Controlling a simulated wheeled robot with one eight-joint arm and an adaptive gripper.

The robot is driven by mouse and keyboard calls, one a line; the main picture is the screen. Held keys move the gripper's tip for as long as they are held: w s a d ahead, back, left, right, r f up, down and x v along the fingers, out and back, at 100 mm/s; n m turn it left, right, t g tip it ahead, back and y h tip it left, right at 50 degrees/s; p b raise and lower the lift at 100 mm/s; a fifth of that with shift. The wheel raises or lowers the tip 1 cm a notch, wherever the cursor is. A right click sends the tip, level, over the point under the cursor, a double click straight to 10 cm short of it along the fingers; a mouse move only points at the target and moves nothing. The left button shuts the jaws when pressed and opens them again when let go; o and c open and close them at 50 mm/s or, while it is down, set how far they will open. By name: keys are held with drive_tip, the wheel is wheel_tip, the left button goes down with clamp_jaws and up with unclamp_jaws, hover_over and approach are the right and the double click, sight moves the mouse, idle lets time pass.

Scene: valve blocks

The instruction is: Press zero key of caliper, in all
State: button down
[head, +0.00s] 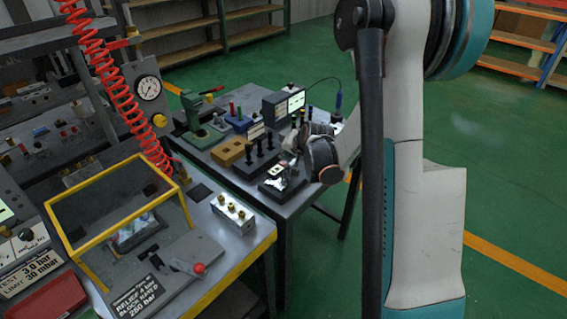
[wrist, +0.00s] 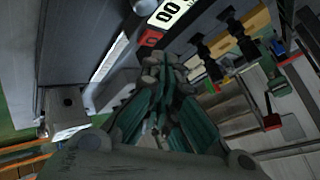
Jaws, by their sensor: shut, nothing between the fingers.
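The caliper unit lies at the near end of the dark bench, with its pale display (head: 277,169) partly behind my gripper (head: 288,165) in the head view. In the wrist view, the caliper's display (wrist: 170,12) shows large black digits, of which "00" is readable. A small red key (wrist: 150,38) sits beside the display. My gripper (wrist: 165,62) is shut and empty, its fingertips close to the red key. I cannot tell whether they touch it. My wrist hides part of the caliper in the head view.
An orange block (head: 232,153), several black-topped pegs (head: 259,147), a green press (head: 204,131) and a display box (head: 288,105) stand behind on the bench. A silver valve block (head: 232,213) and a yellow-framed guard (head: 110,213) are on the left bench. Green floor is clear at right.

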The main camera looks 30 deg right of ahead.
sight(285, 163)
drive_tip(key=shift+r, duration=0.15)
drive_tip(key=shift+r+p, duration=1.65)
drive_tip(key=shift+r, duration=0.75)
drive_tip(key=s+a+r+n, duration=0.6)
drive_tip(key=s+a+r, duration=0.6)
drive_tip(key=a+r, duration=0.35)
drive_tip(key=s+a+f+n+g, duration=0.1)
drive_tip(key=s+a+n, duration=0.1)
drive_tip(key=s, duration=0.7)
drive_tip(key=s+a+f+n+g, duration=0.1)
drive_tip(key=s+a, duration=0.2)
drive_tip(key=s, duration=0.6)
drive_tip(key=shift+s+n+y, duration=0.3)
drive_tip(key=shift+s+n, duration=0.1)
